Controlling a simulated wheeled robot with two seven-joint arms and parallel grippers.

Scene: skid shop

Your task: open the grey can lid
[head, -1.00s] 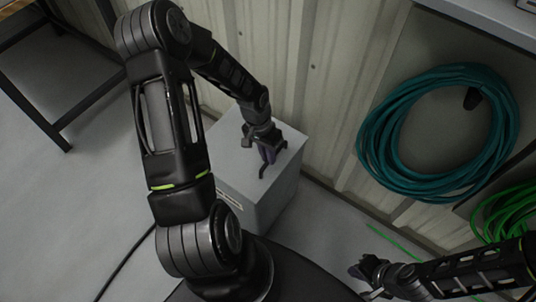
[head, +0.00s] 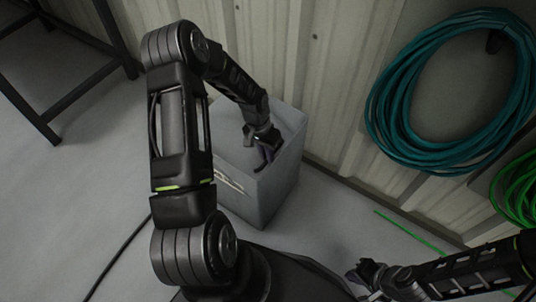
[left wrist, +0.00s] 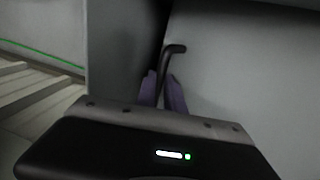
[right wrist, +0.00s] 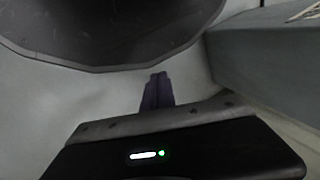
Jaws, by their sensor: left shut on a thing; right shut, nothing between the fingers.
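The grey can (head: 262,205) is a box-shaped bin standing on the floor against the wall. Its grey lid (head: 287,118) is on top; I cannot tell whether it is raised at all. My left gripper (head: 265,156) is over the lid, its fingers shut on a dark bent handle. In the left wrist view the purple fingers (left wrist: 162,92) close around the handle (left wrist: 174,50), beside a grey surface. My right gripper (head: 358,276) is low at the right, shut and empty, apart from the can. The right wrist view shows its fingers (right wrist: 157,90) together, with the can (right wrist: 265,60) beyond at the right.
A teal hose coil (head: 455,95) and a green hose (head: 518,190) hang on the corrugated wall (head: 345,90). A dark metal frame (head: 70,85) stands at the upper left. A black cable (head: 118,258) lies on the floor.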

